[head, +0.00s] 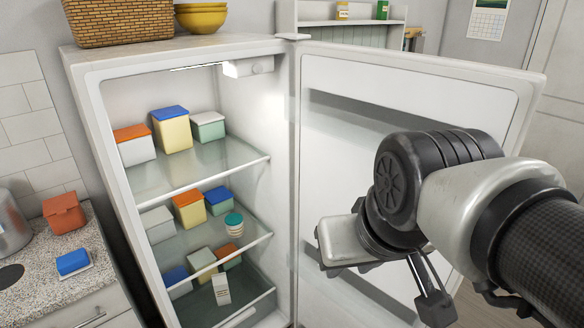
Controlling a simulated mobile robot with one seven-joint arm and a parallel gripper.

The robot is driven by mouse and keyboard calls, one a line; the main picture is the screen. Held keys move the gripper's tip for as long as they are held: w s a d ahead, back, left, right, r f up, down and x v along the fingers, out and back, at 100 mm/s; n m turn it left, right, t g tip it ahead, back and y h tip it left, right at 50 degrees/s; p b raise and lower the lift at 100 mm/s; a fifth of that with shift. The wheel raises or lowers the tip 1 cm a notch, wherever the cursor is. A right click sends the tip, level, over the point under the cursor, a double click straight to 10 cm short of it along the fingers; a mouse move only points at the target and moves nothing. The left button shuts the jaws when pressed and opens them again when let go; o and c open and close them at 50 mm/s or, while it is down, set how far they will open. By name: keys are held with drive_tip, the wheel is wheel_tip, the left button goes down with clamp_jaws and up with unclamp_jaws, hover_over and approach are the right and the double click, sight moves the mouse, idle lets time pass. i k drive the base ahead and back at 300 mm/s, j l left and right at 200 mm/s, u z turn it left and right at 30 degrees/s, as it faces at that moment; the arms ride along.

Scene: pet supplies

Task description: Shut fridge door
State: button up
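The white fridge (112,130) stands open at the left and middle, its lit interior facing me. Its door (335,75) is swung wide open to the right, with the inner face and empty door shelves showing. My gripper (428,290) is in front of the door's inner side, low and to the right of the fridge opening. My arm hides part of the door's middle and lower right. One dark finger shows at the lower end; I cannot tell the gap between the fingers. I cannot tell whether the gripper touches the door.
Several lidded containers (172,132) stand on the fridge shelves, behind the shelf edges. A wicker basket (118,22) and yellow bowls (200,18) sit on top.

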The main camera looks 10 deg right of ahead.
sight(349, 97)
drive_tip(key=k+l+u, duration=0.15)
drive_tip(key=l, duration=0.2)
drive_tip(key=l+u, duration=0.2)
drive_tip(key=l, duration=0.15)
drive_tip(key=k+l+u, duration=0.15)
drive_tip(key=l+u, duration=0.2)
drive_tip(key=l, duration=0.2)
drive_tip(key=k+l+u, duration=0.15)
drive_tip(key=l, duration=0.25)
drive_tip(key=k+l+u, duration=0.2)
drive_tip(key=l, duration=0.2)
drive_tip(key=l+u, duration=0.25)
drive_tip(key=l, duration=0.3)
drive_tip(key=k+l+u, duration=0.25)
drive_tip(key=l, duration=0.25)
drive_tip(key=l+u, duration=0.15)
drive_tip(key=l, duration=0.2)
drive_tip(key=k+l+u, duration=0.1)
drive_tip(key=l, duration=0.3)
drive_tip(key=k+l+u, duration=0.15)
drive_tip(key=l, duration=0.2)
drive_tip(key=l+u, duration=0.2)
drive_tip(key=l, duration=0.6)
drive_tip(key=i+u, duration=0.1)
